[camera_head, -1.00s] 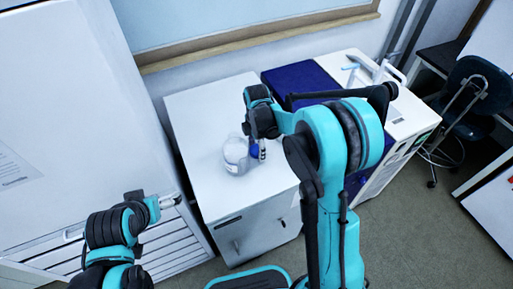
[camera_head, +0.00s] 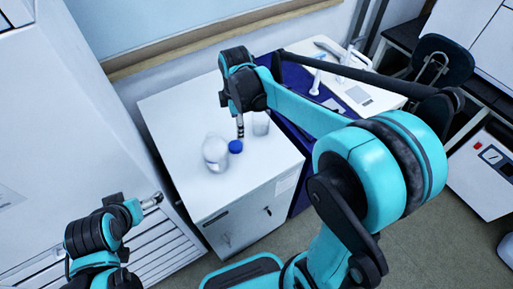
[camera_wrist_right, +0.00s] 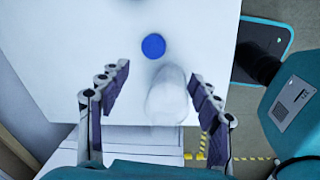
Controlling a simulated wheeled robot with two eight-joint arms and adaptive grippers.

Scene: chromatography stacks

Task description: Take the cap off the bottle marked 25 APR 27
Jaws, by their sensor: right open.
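A rounded clear bottle (camera_head: 215,152) stands on the white cabinet top, with a blue cap (camera_head: 235,146) close to its right. Another clear bottle (camera_head: 260,123) stands to the right, partly behind my right gripper (camera_head: 240,132). In the right wrist view, that gripper (camera_wrist_right: 158,98) is open, its fingers on both sides of a clear bottle (camera_wrist_right: 168,95) and apart from it. The blue cap (camera_wrist_right: 153,46) shows just above it there. I cannot tell whether the cap lies loose or sits on a bottle. No date is readable. My left gripper (camera_head: 152,201) is at the left, away from the bottles.
The white cabinet (camera_head: 175,110) has free room on its left part. A dark blue surface (camera_head: 295,75) and a bench with white equipment (camera_head: 330,50) adjoin at the right. A tall white unit (camera_head: 60,110) stands at the left, and a wall is behind.

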